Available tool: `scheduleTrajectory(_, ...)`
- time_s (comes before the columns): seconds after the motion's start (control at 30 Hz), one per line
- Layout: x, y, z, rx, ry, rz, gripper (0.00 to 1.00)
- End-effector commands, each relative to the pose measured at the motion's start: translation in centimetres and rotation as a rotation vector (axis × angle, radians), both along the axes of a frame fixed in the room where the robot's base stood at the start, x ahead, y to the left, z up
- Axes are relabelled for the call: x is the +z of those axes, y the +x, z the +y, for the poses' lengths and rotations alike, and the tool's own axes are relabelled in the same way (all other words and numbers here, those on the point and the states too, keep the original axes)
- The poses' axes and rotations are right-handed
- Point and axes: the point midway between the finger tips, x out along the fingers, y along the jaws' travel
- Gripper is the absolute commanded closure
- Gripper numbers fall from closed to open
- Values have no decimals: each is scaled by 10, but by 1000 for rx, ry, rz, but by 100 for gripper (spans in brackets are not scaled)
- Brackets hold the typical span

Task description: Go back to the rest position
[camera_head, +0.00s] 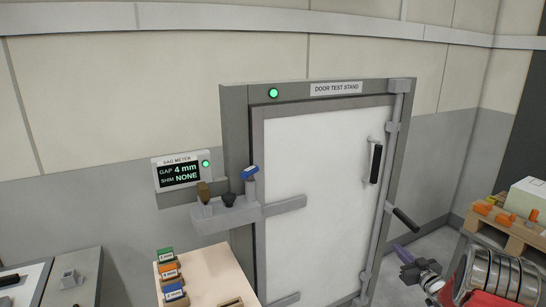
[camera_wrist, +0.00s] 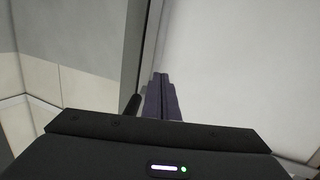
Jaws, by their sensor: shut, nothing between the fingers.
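My gripper (camera_head: 398,248) is at the lower right of the head view, low in front of the right edge of the door test stand. Its purple fingers are shut together with nothing between them. They also show shut in the wrist view (camera_wrist: 161,98), pointing toward the white door (camera_wrist: 230,60). The white door (camera_head: 320,190) looks closed in its grey frame. A black lever (camera_head: 406,219) on the upright locking bar sticks out just above my gripper. A dark rod end (camera_wrist: 133,105) shows beside the fingers; I cannot tell if they touch.
The sag meter (camera_head: 180,171) reads gap 4 mm, shim NONE. A bracket (camera_head: 226,213) holds a blue-topped piece (camera_head: 249,172). A pale table (camera_head: 213,270) carries coloured blocks. A pallet (camera_head: 505,226) with orange parts stands at right, behind metal coils (camera_head: 500,275).

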Motion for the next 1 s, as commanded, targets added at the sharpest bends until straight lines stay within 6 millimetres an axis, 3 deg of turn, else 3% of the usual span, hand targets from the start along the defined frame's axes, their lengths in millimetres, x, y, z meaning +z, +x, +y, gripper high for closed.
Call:
scheduleTrajectory(0.2, -70, -25, -31, -164, -28, 240, 100)
scheduleTrajectory(0.4, -94, -63, -49, -302, -51, 456, 100)
scheduleTrajectory(0.67, -79, -114, -38, -423, -69, 700, 100)
scheduleTrajectory(1.0, -33, -177, 8, -492, -65, 927, 100)
